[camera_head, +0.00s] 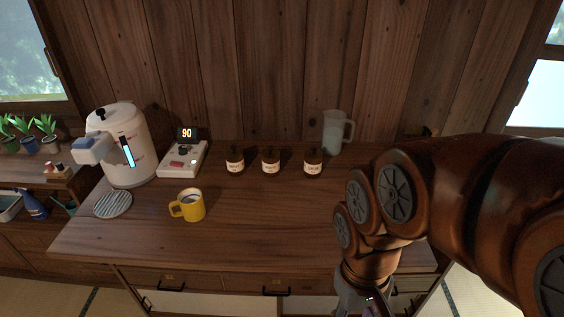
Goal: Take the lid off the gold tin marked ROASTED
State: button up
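I see no gold tin marked ROASTED in the head view; my arm covers the right part of the wooden counter (270,222), so that part is hidden. My gripper (368,302) points down at the counter's front edge, right of centre, and is cut off by the bottom of the picture. I cannot see its fingertips or whether it holds anything.
A white device (182,160) reads 90. A yellow mug (188,206) and a clear jug (335,133) also stand there. The counter's front middle is clear.

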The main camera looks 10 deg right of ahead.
aim_at(270, 153)
jog(key=u, duration=0.5)
jog(key=k, duration=1.15)
jog(key=z, duration=0.45)
jog(key=i, duration=1.35)
jog(key=u, duration=0.85)
jog(key=i, duration=0.45)
jog(key=u, duration=0.45)
